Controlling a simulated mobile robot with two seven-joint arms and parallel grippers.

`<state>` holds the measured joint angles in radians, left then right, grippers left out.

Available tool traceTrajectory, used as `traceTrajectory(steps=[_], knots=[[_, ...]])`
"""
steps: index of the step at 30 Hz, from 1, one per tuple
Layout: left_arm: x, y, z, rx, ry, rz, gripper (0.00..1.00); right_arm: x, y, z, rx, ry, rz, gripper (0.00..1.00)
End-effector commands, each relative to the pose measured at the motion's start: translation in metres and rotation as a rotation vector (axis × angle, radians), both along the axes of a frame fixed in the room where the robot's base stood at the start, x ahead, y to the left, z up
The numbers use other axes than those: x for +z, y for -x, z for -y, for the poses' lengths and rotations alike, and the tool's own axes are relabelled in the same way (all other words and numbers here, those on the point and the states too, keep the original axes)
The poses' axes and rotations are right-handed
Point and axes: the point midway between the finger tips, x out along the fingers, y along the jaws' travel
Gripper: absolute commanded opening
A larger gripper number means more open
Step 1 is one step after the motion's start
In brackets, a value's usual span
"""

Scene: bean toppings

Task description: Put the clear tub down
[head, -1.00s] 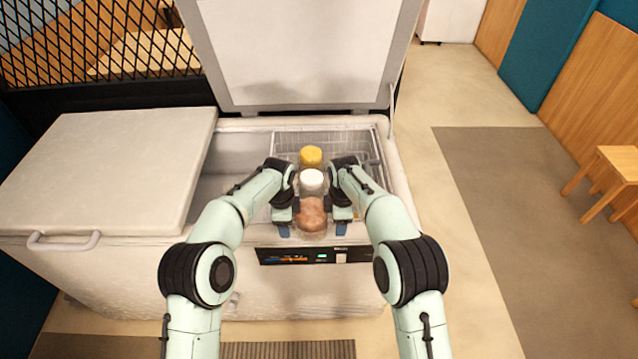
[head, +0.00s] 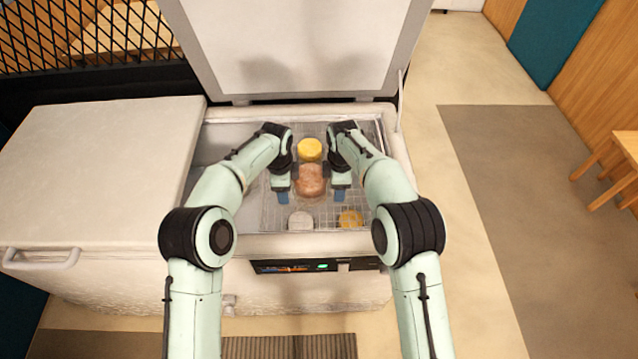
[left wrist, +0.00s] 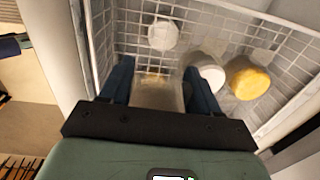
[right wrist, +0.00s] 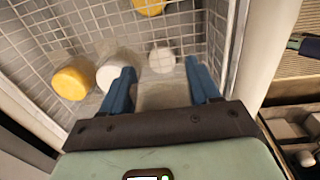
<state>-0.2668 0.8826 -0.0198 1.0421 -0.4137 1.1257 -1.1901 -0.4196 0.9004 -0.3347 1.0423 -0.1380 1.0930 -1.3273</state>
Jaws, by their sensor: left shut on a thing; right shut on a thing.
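The clear tub (head: 310,181) with pinkish-brown contents is held between my two grippers over the freezer's wire basket (head: 272,212). My left gripper (head: 283,194) is shut on its left side and my right gripper (head: 340,192) on its right side. In the left wrist view, the tub (left wrist: 156,94) sits between blue fingers. It also shows between the fingers in the right wrist view (right wrist: 163,96). I cannot tell whether its underside touches anything in the basket.
A yellow-lidded tub (head: 310,149) stands just behind the held tub. A white-lidded tub (head: 300,220) and another yellow-lidded one (head: 350,218) are at the basket's front. Another white lid (left wrist: 211,76) shows in the left wrist view. The freezer's lid (head: 300,45) stands open behind.

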Motion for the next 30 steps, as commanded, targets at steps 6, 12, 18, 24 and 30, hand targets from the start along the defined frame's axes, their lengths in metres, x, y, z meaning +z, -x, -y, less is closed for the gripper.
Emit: traceTrajectory(steps=[6, 12, 18, 24, 30], knots=[[0.0, 0.0, 0.001, -0.001, 0.001, 0.0, 0.31, 0.001, -0.001, 0.0, -0.002, -0.001, 0.003, 0.31], [-0.001, 0.0, 0.001, -0.001, 0.001, -0.001, 0.31, -0.001, -0.001, 0.0, -0.002, -0.001, 0.003, 0.31], [-0.009, 0.001, 0.001, -0.001, 0.001, -0.002, 0.31, -0.009, 0.0, 0.0, -0.002, -0.001, 0.0, 0.31], [-0.021, 0.001, 0.001, -0.001, 0.001, -0.002, 0.31, -0.021, 0.0, 0.0, -0.002, -0.001, 0.001, 0.31], [-0.032, 0.0, 0.0, 0.0, 0.001, -0.001, 0.31, -0.032, 0.0, 0.0, -0.002, -0.001, 0.002, 0.31]])
